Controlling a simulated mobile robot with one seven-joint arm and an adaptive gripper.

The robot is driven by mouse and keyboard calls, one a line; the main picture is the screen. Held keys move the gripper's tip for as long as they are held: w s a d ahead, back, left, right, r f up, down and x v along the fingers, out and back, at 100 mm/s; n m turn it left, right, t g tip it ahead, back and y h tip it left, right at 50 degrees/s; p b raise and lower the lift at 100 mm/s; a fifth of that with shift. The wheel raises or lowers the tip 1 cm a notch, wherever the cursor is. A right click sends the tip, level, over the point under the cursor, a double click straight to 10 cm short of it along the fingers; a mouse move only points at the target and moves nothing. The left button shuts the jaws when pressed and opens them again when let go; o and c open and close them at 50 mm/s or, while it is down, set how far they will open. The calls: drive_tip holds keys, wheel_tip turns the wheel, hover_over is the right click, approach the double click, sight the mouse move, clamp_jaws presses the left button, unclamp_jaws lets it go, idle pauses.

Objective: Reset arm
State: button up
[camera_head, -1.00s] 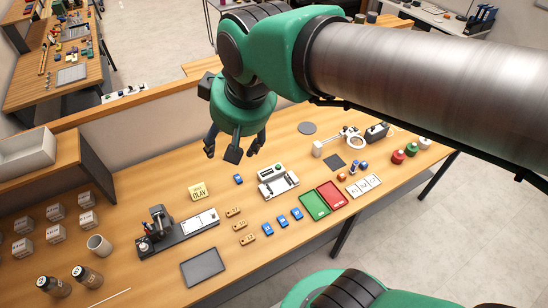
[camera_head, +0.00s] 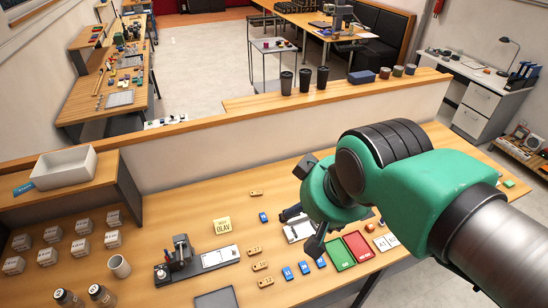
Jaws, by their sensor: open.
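My green arm comes in from the lower right over the wooden bench (camera_head: 190,205). My gripper (camera_head: 302,228) hangs over the bench's middle, its dark fingers apart and nothing seen between them. It covers part of a white device (camera_head: 297,231). The laser marker (camera_head: 180,253), a small dark machine with a white plate on its base, stands to the left. Tan numbered tags (camera_head: 260,265) and blue tags (camera_head: 304,267) lie between the marker and my gripper.
A green tray (camera_head: 339,256) and a red tray (camera_head: 357,245) lie right of my gripper. Several white boxes (camera_head: 83,227), a mug (camera_head: 119,266) and dark jars (camera_head: 101,294) stand at left. Dark cups (camera_head: 304,79) stand on the ledge (camera_head: 240,131) behind.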

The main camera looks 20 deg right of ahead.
wheel_tip(320, 180, down, 12)
drive_tip(key=b, duration=1.2)
drive_tip(key=shift+f, duration=0.15)
